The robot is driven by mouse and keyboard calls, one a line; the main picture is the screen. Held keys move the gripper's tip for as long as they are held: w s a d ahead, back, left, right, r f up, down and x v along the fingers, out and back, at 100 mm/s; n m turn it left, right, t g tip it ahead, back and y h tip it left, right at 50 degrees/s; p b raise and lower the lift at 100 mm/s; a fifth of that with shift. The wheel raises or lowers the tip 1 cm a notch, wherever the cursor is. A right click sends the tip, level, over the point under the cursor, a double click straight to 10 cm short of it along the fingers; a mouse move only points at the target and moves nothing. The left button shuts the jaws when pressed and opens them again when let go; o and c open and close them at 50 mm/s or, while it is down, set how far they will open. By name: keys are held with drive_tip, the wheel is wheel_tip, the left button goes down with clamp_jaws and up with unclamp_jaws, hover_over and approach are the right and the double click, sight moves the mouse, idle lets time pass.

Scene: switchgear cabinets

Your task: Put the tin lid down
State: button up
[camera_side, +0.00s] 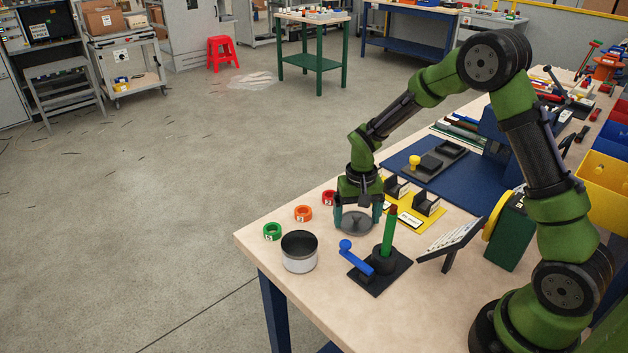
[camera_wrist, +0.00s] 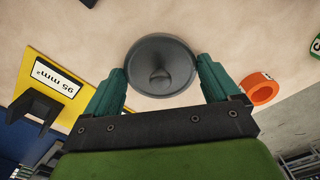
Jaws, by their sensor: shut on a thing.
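The tin lid (camera_side: 355,225) is a dark grey disc with a small knob on top. My gripper (camera_side: 358,213) points down and is shut on the lid, one teal finger at each side of it. In the wrist view the lid (camera_wrist: 160,48) lies level between the fingertips (camera_wrist: 161,70). The lid is at or just above the wooden table top; I cannot tell whether it touches. The white tin (camera_side: 299,256) stands upright and open with a dark inside, to the front left of the lid and apart from it.
Green (camera_side: 272,231), orange (camera_side: 303,213) and red (camera_side: 329,197) tape rings lie behind the tin. A black fixture with a blue crank handle (camera_side: 352,252) and green rod (camera_side: 389,236) stands close at front right. A yellow plate (camera_side: 405,217) with black holders is to the right.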

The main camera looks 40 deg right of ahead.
sight(357, 216)
drive_tip(key=o, duration=0.7)
drive_tip(key=shift+o, duration=0.2)
wheel_tip(357, 216, up, 12)
drive_tip(key=s+a+r+n+t+y, duration=0.1)
drive_tip(key=s+a+r+t, duration=0.2)
drive_tip(key=s+r, duration=0.3)
drive_tip(key=s+a+r+n+t+y, duration=0.1)
drive_tip(key=s+a+r+t, duration=0.3)
drive_tip(key=s, duration=0.8)
wheel_tip(357, 216, up, 2)
drive_tip(key=shift+s+n, duration=0.15)
drive_tip(key=shift+n, duration=0.25)
drive_tip(key=shift+a, duration=0.1)
